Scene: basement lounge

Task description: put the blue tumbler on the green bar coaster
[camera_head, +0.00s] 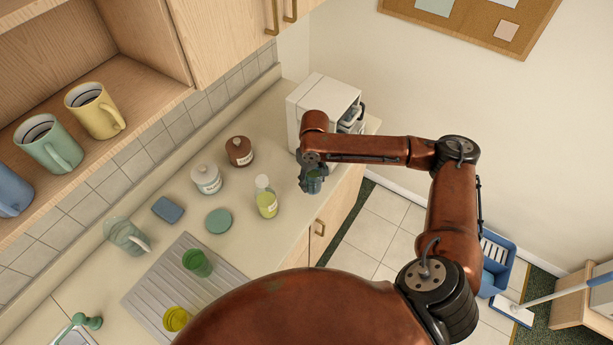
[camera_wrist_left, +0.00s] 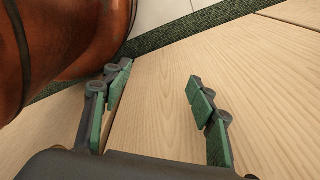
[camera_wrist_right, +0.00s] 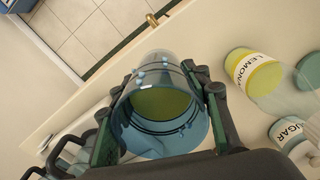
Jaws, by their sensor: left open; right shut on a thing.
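The blue tumbler (camera_wrist_right: 160,128), clear and bluish, is gripped between the fingers of my right gripper (camera_wrist_right: 162,90) in the right wrist view; a yellow-green disc shows inside it. In the head view my right gripper (camera_head: 313,185) is above the counter's front edge, right of the lemonade bottle. The green bar coaster (camera_head: 219,221) is a flat round disc lying bare on the counter, left of that bottle and apart from the gripper. My left gripper (camera_wrist_left: 155,95) is open and empty in the left wrist view, over a pale wood surface; it is not visible in the head view.
The lemonade bottle (camera_head: 266,199) stands between gripper and coaster. A white sugar jar (camera_head: 207,180), brown jar (camera_head: 240,151), blue square coaster (camera_head: 168,210) and glass jug (camera_head: 126,236) surround the coaster. Green (camera_head: 197,263) and yellow (camera_head: 176,319) tumblers are on the drainer. A white appliance (camera_head: 318,98) stands behind.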

